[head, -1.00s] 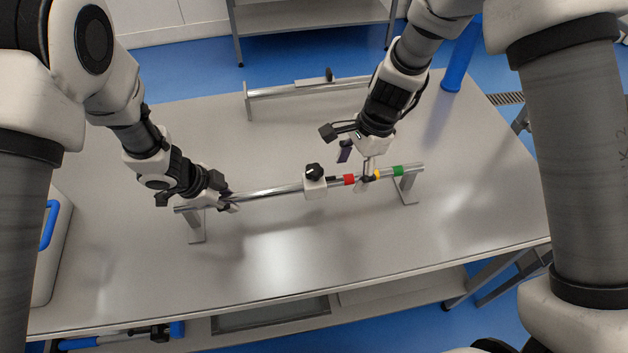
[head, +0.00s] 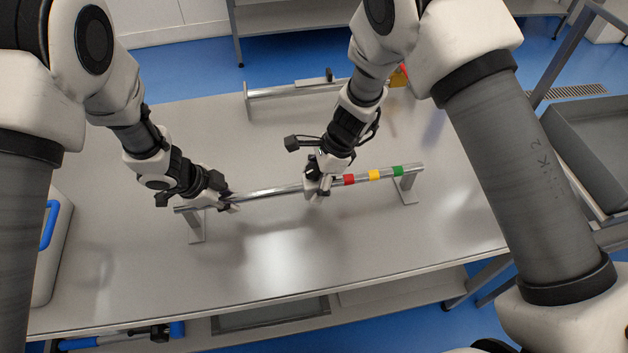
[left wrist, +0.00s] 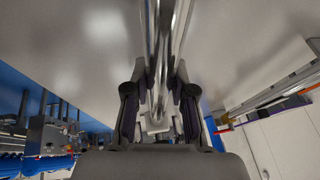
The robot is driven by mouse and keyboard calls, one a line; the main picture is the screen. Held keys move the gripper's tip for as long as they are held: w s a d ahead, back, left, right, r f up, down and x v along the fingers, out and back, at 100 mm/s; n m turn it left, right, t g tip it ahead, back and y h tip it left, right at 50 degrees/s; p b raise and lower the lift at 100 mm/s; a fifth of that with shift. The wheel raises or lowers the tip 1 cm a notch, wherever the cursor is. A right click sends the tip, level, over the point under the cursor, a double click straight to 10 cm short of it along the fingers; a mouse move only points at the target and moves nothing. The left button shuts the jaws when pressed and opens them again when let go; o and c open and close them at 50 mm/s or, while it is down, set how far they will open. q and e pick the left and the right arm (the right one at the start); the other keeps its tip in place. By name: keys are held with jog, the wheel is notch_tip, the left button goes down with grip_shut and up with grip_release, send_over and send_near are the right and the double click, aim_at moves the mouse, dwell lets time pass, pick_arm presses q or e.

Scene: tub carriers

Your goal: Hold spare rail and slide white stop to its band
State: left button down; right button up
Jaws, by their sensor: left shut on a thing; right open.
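The metal rail (head: 272,192) stands on two end brackets across the middle of the table in the head view. It carries red (head: 349,180), yellow (head: 374,175) and green (head: 397,171) bands toward its right end. My left gripper (head: 231,200) is shut on the rail near its left end; the left wrist view shows the rail (left wrist: 160,50) running between the fingers. My right gripper (head: 319,182) is open at the white stop (head: 310,186), just left of the red band. The gripper hides most of the stop, including its black knob, and contact cannot be told.
A second rail (head: 285,93) on brackets stands at the back of the table. A white case with a blue handle (head: 49,225) is at the left edge. A dark tray (head: 592,140) stands beyond the table's right side. The table (head: 275,265) in front of the rail is clear.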

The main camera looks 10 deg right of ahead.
pick_arm(q)
jog(key=shift+s, duration=0.1)
pick_arm(e)
grip_shut()
jog(key=shift+d, duration=1.6)
grip_release()
jog(key=v, duration=1.2)
